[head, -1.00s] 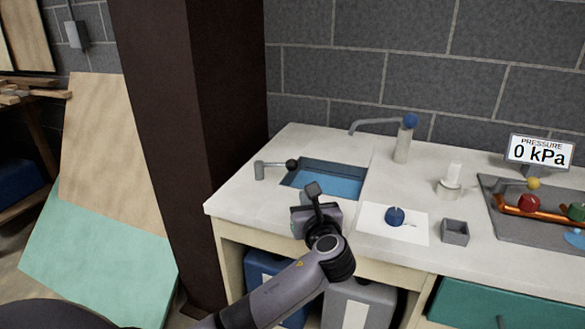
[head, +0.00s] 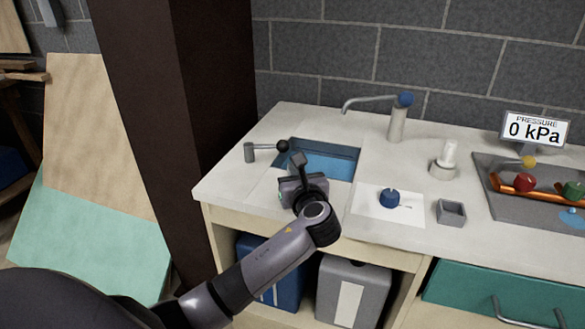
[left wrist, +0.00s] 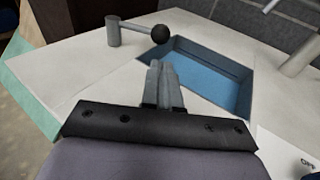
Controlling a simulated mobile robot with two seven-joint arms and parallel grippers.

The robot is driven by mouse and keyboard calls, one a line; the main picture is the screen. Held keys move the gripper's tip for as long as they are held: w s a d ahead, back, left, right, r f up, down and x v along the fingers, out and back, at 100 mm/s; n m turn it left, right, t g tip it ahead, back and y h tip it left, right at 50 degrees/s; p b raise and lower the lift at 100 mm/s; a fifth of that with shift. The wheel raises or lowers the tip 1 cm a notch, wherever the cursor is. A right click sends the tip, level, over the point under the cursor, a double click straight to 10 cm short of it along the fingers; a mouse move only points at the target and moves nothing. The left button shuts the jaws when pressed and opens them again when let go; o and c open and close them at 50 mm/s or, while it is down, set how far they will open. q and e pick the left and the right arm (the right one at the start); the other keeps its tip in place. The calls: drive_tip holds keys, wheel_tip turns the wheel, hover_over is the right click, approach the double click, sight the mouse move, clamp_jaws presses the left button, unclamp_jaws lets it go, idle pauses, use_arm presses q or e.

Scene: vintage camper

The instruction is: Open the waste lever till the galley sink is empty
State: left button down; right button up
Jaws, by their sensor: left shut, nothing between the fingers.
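The waste lever (head: 265,147) is a grey post with a horizontal arm ending in a black ball knob, at the left of the sink. Its arm points right, with the knob at the sink's left rim. The galley sink (head: 344,168) is a rectangular basin with blue water in it. My left gripper (head: 297,160) is shut and empty, just in front of the knob. In the left wrist view, the closed fingertips (left wrist: 160,68) point at the knob (left wrist: 160,34), with a small apparent gap. My right gripper is not in view.
A faucet (head: 397,123) with a blue knob stands behind the sink. A white card with a blue dial (head: 389,198), a small grey box (head: 451,212) and a pressure display reading 0 kPa (head: 534,129) are to the right. A brown column (head: 205,100) stands left of the counter.

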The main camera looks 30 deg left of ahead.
sight(284, 151)
use_arm(q)
drive_tip(key=x, duration=0.8)
drive_tip(key=shift+w+a, duration=0.1)
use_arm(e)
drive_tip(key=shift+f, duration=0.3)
use_arm(q)
drive_tip(key=shift+w+b, duration=0.15)
drive_tip(key=shift+b, duration=0.15)
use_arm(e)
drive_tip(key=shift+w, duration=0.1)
